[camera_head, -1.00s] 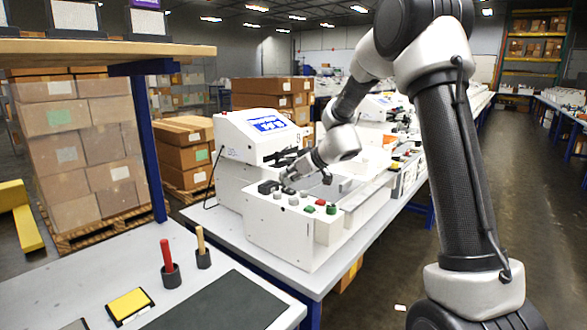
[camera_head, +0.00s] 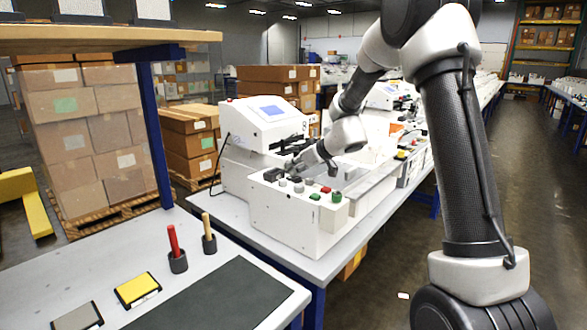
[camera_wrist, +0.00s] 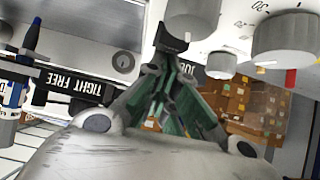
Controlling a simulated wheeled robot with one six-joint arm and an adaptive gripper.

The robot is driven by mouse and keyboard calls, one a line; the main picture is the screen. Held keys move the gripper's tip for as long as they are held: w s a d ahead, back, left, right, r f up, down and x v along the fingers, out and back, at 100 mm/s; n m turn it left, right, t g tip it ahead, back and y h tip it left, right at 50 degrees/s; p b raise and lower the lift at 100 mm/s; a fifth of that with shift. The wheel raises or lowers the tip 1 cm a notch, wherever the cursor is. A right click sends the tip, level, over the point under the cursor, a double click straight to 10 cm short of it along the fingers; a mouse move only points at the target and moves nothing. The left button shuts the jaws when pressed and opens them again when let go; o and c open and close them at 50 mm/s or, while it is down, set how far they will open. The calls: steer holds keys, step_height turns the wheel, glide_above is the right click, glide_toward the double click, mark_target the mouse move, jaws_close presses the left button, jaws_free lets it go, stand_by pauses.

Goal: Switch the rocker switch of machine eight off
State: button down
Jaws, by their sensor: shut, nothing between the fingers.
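A white pen plotter (camera_head: 262,124) stands on the near end of the long bench; the mark on its side is too small to read surely. Its screen (camera_head: 273,110) is pale and shows no text. A black block (camera_head: 270,174), perhaps the rocker switch, sits at the left end of the front control box (camera_head: 283,222). My gripper (camera_head: 297,168) is shut and empty, low over the back of this panel, right of the block. In the wrist view the shut fingers (camera_wrist: 170,45) point at the panel beside grey knobs (camera_wrist: 220,65). The switch's position cannot be read, and contact is unclear.
Red and green buttons (camera_head: 325,190) and grey knobs crowd the panel near my gripper. A nearer table (camera_head: 205,275) holds pen holders (camera_head: 178,261) and a yellow pad (camera_head: 137,289). More machines line the bench behind.

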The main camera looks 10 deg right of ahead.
steer(key=shift+s+d+f, duration=0.2)
steer(key=shift+s+d, duration=0.2)
steer(key=shift+s, duration=0.15)
steer(key=r, duration=0.3)
steer(key=s+d+r, duration=0.1)
steer(key=r, duration=0.1)
steer(key=shift+s, duration=0.1)
steer(key=v, duration=0.8)
steer(key=shift+s+r, duration=0.2)
steer(key=shift+s, duration=0.05)
steer(key=shift+d, duration=0.15)
steer(key=shift+w+a+r, duration=0.2)
steer(key=shift+w+r, duration=0.1)
steer(key=shift+w, duration=0.3)
